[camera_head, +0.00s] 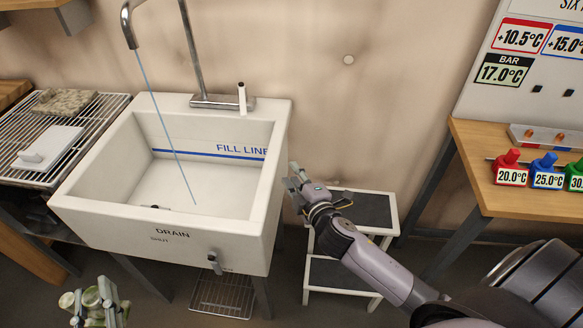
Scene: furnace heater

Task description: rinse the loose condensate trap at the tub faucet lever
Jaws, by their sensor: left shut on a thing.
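The tub (76,205) is a white sink with a blue fill line inside and "DRAIN" and "SHUT" on its front. The faucet (194,50) rises at its back, and a thin blue water stream (165,130) runs from the spout into the tub. The white faucet lever (242,98) stands upright on the faucet base. My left gripper (96,300) is at the bottom left, in front of and below the tub, shut on the pale green condensate trap (67,301), which is partly hidden. My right gripper (295,186) is beside the tub's right wall; its finger opening is unclear.
A wire rack (100,115) with a sponge-like block (64,102) and a white brush-like item (48,146) is left of the tub. A step stool (362,210) stands right of the tub behind my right arm. A wooden bench (500,208) with coloured temperature-labelled items is farther right.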

